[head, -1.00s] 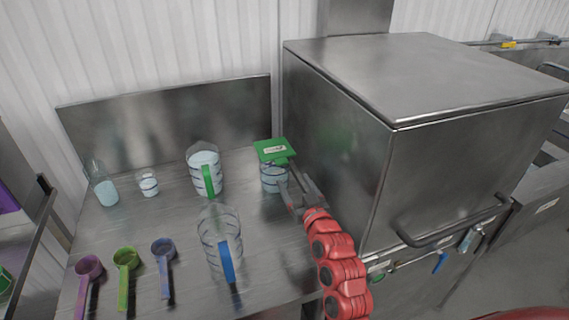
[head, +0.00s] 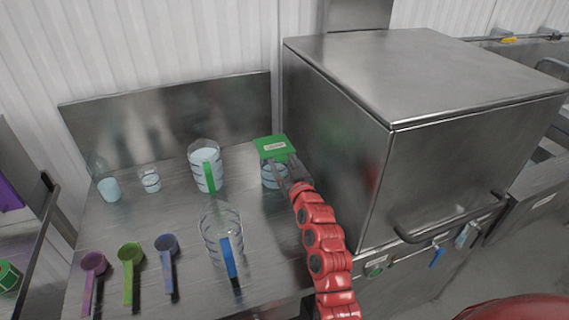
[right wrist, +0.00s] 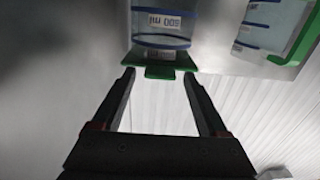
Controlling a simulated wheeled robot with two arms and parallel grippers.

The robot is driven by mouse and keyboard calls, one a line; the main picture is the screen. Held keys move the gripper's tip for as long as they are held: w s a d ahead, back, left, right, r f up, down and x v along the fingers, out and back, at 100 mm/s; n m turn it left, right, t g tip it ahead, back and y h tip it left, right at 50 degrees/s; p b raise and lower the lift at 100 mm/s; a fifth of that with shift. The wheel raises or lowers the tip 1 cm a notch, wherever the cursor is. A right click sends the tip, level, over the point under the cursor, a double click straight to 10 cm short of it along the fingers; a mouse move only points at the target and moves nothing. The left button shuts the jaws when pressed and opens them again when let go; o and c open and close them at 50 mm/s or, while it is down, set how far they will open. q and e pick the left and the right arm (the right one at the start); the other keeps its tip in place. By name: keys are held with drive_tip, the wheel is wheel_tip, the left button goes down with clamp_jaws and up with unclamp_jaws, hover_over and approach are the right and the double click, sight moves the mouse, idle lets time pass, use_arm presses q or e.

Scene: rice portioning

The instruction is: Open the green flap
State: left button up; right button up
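The green flap (head: 271,144) with a white label lies over the top of a clear measuring container (head: 270,175) near the back panel, beside the steel box. In the right wrist view, which looks upside down, the flap (right wrist: 142,62) has a small tab pointing towards my gripper. My right gripper (head: 283,176) is at the near right side of the container. Its fingers (right wrist: 158,75) are apart, one on each side of the tab, with nothing clearly held. Whether a finger touches the flap cannot be told. My left gripper is out of view.
A large steel box (head: 330,140) stands close on the right. A jug with a green handle (head: 204,165), a jug with a blue handle (head: 211,228) and small clear cups (head: 150,181) stand left. Several coloured scoops (head: 131,255) lie in front. Bare steel table (head: 185,215) lies between.

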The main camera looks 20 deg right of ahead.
clamp_jaws()
idle(1.2)
